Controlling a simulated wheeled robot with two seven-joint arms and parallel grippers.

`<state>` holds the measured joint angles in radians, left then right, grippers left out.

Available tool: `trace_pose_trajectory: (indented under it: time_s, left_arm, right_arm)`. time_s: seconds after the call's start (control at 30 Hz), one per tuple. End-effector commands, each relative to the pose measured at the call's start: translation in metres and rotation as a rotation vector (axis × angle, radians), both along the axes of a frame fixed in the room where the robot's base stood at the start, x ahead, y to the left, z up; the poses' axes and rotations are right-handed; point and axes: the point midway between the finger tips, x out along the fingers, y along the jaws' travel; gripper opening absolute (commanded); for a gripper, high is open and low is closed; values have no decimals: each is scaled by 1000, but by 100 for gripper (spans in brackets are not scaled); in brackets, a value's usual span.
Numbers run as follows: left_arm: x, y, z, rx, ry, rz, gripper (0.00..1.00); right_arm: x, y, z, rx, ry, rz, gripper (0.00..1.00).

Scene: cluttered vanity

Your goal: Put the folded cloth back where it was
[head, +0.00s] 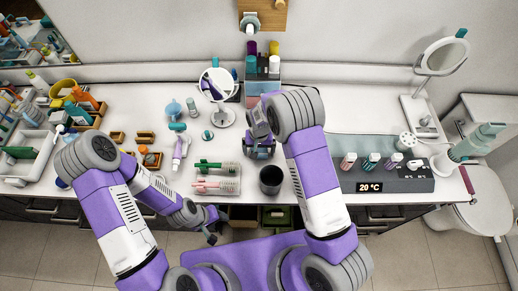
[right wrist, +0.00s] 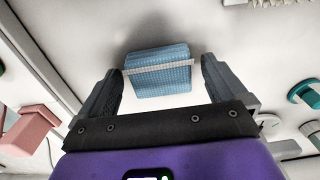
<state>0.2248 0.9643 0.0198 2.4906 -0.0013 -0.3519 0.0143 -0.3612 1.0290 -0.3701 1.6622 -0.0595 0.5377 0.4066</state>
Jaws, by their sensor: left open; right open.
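The folded cloth (right wrist: 158,72) is blue and checked, with a pale band across it. In the right wrist view it lies against a white surface, between and slightly beyond the fingertips of my right gripper (right wrist: 160,85). The fingers are open, with a gap visible on each side of the cloth. In the head view my right gripper (head: 258,150) is over the middle of the vanity top, and I cannot make out the cloth there. My left gripper (head: 211,226) is open, low at the vanity's front edge, away from the cloth.
A round mirror (head: 216,84) stands behind my right gripper. A clear tray with brushes (head: 216,180) and a dark cup (head: 271,180) are near the front edge. A grey display box (head: 385,178) stands to the right. Crowded bins (head: 28,155) fill the left side.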

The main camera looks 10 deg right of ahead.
Motion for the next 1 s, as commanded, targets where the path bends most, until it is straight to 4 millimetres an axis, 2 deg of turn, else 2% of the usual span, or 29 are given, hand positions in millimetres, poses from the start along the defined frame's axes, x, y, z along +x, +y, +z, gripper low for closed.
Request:
trace_pose_trajectory:
  time_s: [0.17, 0.27, 0.7, 0.83, 1.0]
  left_arm:
    - [0, 0, 1, 0, 0, 0, 53]
    - [0, 0, 1, 0, 0, 0, 53]
    - [0, 0, 3, 0, 0, 0, 53]
    - [0, 0, 3, 0, 0, 0, 53]
    - [0, 0, 4, 0, 0, 0, 53]
  right_arm:
    - [0, 0, 1, 0, 0, 0, 99]
    - [1, 0, 9, 0, -3, 0, 99]
    - [0, 0, 97, 2, -5, 0, 99]
    - [1, 0, 113, 1, -2, 1, 99]
    - [0, 0, 121, 0, 0, 0, 99]
